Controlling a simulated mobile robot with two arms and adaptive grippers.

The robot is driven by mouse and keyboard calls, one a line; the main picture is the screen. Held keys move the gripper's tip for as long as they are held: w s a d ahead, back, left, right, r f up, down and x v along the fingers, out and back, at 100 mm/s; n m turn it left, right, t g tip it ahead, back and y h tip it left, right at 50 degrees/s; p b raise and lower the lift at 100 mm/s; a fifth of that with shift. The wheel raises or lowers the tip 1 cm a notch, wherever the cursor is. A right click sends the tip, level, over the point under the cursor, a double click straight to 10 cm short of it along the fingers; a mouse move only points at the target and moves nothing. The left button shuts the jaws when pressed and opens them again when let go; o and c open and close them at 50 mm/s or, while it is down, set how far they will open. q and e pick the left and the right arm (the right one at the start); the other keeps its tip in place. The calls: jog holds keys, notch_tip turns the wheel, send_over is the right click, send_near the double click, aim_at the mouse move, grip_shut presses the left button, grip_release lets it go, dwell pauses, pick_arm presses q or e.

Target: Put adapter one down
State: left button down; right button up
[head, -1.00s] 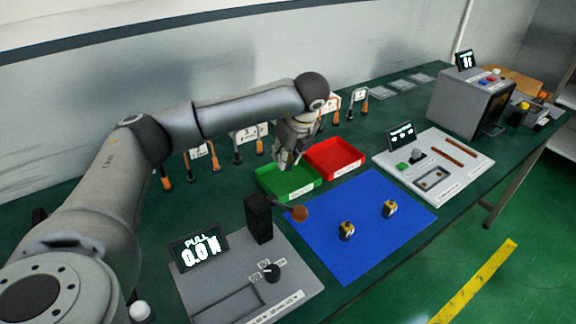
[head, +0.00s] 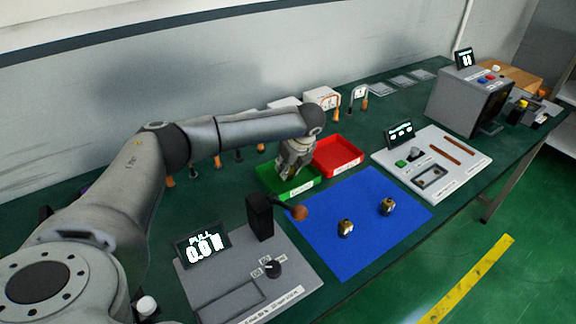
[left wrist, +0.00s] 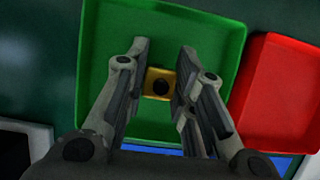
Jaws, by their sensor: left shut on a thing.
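My left gripper (head: 287,174) points down over the green tray (head: 306,187). In the left wrist view, a small gold adapter with a dark round hole (left wrist: 159,84) sits between the fingers of my left gripper (left wrist: 160,80), which is shut on it. The floor of the green tray (left wrist: 205,45) lies below and around it. I cannot tell whether the adapter touches the tray floor. Two similar gold and dark adapters, a nearer one (head: 345,228) and a farther one (head: 387,207), stand on the blue mat (head: 360,190). My right gripper is not in view.
A red tray (head: 337,154) stands right beside the green one. A pull tester (head: 259,218) with a ball-ended lever is in front. A white panel (head: 455,165) and a grey machine (head: 470,100) stand to the right. Several tools hang on stands behind the arm.

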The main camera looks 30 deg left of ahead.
pick_arm(q)
jog(key=c, duration=1.2)
grip_release()
jog(key=shift+r, duration=0.1)
jog(key=b+v, duration=0.2)
jog(key=v, duration=1)
